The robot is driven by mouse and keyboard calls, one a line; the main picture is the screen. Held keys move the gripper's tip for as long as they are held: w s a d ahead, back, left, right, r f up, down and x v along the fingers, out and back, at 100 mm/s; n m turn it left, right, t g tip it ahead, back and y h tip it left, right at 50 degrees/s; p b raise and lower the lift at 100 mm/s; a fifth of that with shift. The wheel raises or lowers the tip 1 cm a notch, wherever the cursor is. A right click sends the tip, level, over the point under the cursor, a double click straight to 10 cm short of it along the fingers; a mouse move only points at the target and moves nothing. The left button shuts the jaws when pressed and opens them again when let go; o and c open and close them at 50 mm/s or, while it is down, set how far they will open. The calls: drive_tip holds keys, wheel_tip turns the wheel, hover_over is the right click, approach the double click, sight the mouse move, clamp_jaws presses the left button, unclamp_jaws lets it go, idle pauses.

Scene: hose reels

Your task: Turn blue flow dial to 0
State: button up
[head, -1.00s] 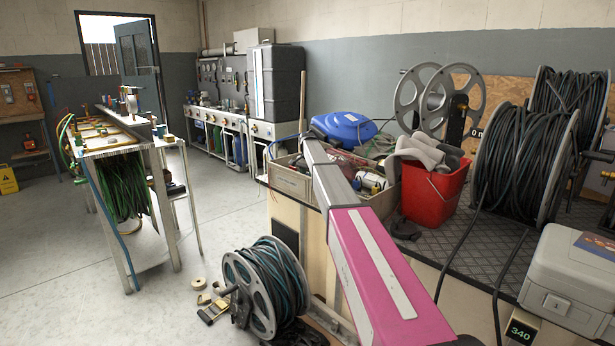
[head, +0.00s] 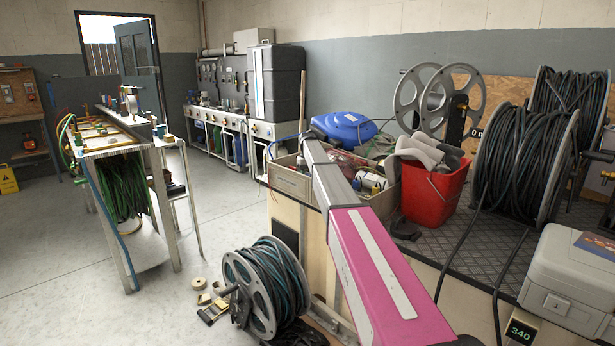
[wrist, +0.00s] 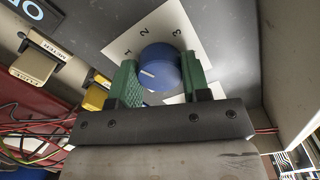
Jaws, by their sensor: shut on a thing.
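The blue flow dial (wrist: 163,64) is in the wrist view, on a white scale plate (wrist: 184,28) fixed to a grey panel. The numbers 1, 2 and 3 show around its far side; no 0 is visible. The dial's white pointer line lies toward the left, a little below the 1. My gripper (wrist: 159,66) is shut on the dial, one green finger on its left side and one on its right. The fingers and the gripper body hide the near part of the plate. In the head view I cannot make out the dial or my gripper.
Beige tagged blocks (wrist: 36,66) and a yellow part (wrist: 96,97) sit left of the dial. Red wires (wrist: 40,135) run at lower left. A pale wall (wrist: 293,62) stands close on the right. In the head view, a hose reel (head: 265,285) stands on the floor.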

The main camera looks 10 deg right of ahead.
drive_tip(key=n, duration=1.3)
drive_tip(key=shift+n, duration=0.4)
idle(0.3)
drive_tip(key=o, duration=0.9)
drive_tip(key=shift+o, duration=0.2)
drive_tip(key=shift+r, duration=0.15)
wheel_tip(320, 180, up, 11)
drive_tip(key=shift+f, duration=0.2)
drive_tip(key=shift+s, duration=0.1)
